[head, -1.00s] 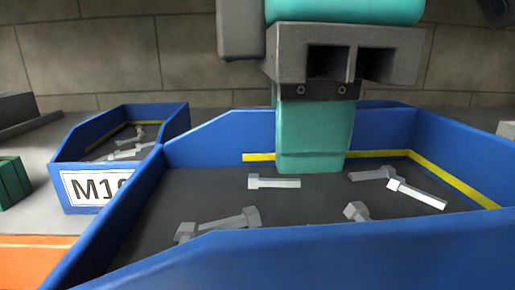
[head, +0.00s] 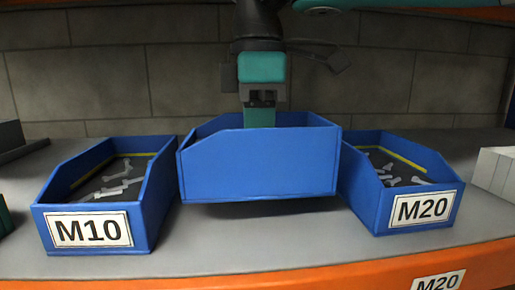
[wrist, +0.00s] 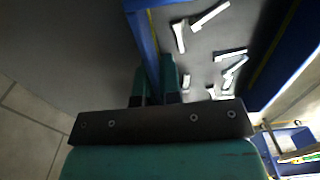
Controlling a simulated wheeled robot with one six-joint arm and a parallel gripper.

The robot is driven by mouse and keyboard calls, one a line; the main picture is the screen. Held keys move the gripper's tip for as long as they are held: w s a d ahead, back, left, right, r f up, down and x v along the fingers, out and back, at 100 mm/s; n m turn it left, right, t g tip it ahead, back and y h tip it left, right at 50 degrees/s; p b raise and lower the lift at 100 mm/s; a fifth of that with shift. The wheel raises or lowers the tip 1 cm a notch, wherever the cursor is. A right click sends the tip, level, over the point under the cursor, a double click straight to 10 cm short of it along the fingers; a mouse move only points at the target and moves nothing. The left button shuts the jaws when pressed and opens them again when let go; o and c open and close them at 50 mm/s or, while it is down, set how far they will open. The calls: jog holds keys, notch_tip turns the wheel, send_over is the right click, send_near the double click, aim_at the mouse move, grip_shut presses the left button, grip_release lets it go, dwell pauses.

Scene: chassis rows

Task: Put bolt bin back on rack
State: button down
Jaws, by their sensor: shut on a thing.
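The blue bolt bin (head: 262,165) hangs between the M10 and M20 bins, with a plain front and no label showing. A dark shadow lies under it, and it looks slightly above the shelf. My gripper (head: 260,118) is at its back wall, shut on that wall. In the wrist view my gripper's fingers (wrist: 155,85) straddle the bin's blue wall (wrist: 143,38), with several bolts (wrist: 229,72) lying inside. The front wall hides the bin's inside in the head view.
The M10 bin (head: 100,228) stands close on the left and the M20 bin (head: 420,213) close on the right, both holding bolts. The grey shelf (head: 250,240) has an orange front edge (head: 350,277) with an M20 tag. A block wall stands behind.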

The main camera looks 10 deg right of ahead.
jog(key=shift+f+b, duration=1.3)
jog(key=shift+f, duration=0.25)
jog(key=shift+f, duration=0.1)
jog(key=shift+f, duration=0.15)
jog(key=c, duration=1.3)
grip_release()
notch_tip(320, 180, up, 8)
jog(key=p, duration=0.7)
jog(key=shift+p, duration=0.35)
